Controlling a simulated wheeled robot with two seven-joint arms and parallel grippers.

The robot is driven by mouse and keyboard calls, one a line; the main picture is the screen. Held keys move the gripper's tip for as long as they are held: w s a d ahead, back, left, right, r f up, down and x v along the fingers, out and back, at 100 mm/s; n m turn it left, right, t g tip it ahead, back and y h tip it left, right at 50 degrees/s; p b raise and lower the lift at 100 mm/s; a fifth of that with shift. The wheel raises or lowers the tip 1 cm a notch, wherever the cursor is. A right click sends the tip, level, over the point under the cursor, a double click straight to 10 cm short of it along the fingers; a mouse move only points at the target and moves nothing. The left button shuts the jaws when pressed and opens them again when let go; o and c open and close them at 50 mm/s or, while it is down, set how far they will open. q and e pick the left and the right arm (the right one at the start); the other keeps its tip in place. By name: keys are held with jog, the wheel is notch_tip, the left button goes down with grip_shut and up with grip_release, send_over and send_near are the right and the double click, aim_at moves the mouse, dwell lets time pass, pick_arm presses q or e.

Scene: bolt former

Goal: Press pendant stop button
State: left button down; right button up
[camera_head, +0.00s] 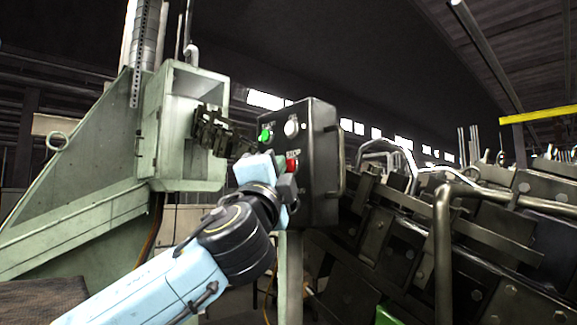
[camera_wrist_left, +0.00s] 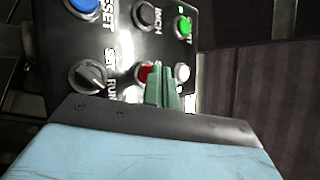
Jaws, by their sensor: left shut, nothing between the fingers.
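The pendant (camera_head: 316,175) is a dark box on a pale post, near the middle of the head view. Its red stop button (camera_head: 292,162) sits low on the face, beside my left gripper (camera_head: 280,170). In the left wrist view the red button (camera_wrist_left: 144,73) shows just at the tips of the left gripper (camera_wrist_left: 161,80), whose green fingers are shut and empty. The fingers cover part of the button, and I cannot tell whether they touch it. My right gripper is not in view.
A green button (camera_head: 266,135) and a white one (camera_head: 292,128) sit above the red. The wrist view also shows a blue reset button (camera_wrist_left: 84,6), a black inch button (camera_wrist_left: 146,15) and a selector knob (camera_wrist_left: 88,76). Machinery (camera_head: 440,230) stands right, a pale green cabinet (camera_head: 190,150) left.

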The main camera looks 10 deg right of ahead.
pick_arm(q)
jog(key=shift+w+d, duration=0.25)
jog(key=shift+d, duration=0.1)
dwell(0.3)
jog(key=shift+s+a, duration=0.1)
jog(key=shift+a, duration=0.05)
jog(key=shift+s+a+b, duration=0.3)
jog(key=shift+s+a, duration=0.1)
jog(key=shift+a, duration=0.15)
dwell(0.3)
jog(key=shift+s+a+b, duration=0.4)
jog(key=shift+s+a, duration=0.35)
jog(key=shift+a, duration=0.3)
jog(key=shift+s+a+b, duration=0.4)
jog(key=shift+s+a, duration=0.35)
jog(key=shift+a, duration=0.25)
